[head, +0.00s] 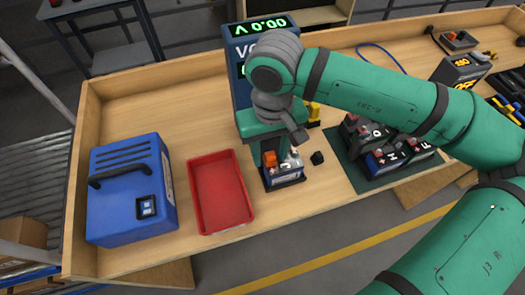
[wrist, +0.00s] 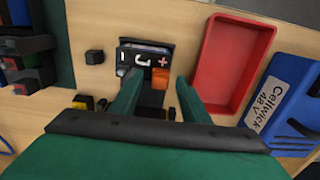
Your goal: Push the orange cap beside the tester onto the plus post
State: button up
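The orange cap (wrist: 161,78) sits at the plus end of a small battery labelled J (wrist: 144,55), just beside the plus mark. It also shows at the battery's left end in the head view (head: 269,158). It hides the plus post, so I cannot tell how far down it is seated. My gripper (wrist: 159,80) is open, with one finger on each side of the cap and visible gaps to it. The blue tester (head: 243,50) stands behind my gripper and reads 0.00 V. A black cap (head: 317,158) lies loose beside the battery; the wrist view shows it too (wrist: 94,57).
An empty red tray (head: 221,192) and a blue case (head: 131,190) are left of the battery. Several batteries stand on a dark green mat (head: 373,183) at right. A yellow object (head: 313,113) is by the tester. Wooden rims edge the bench.

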notch_tip(320, 180, up, 11)
dwell(0.5)
jog(key=shift+f, duration=0.1)
jog(key=shift+d, duration=0.1)
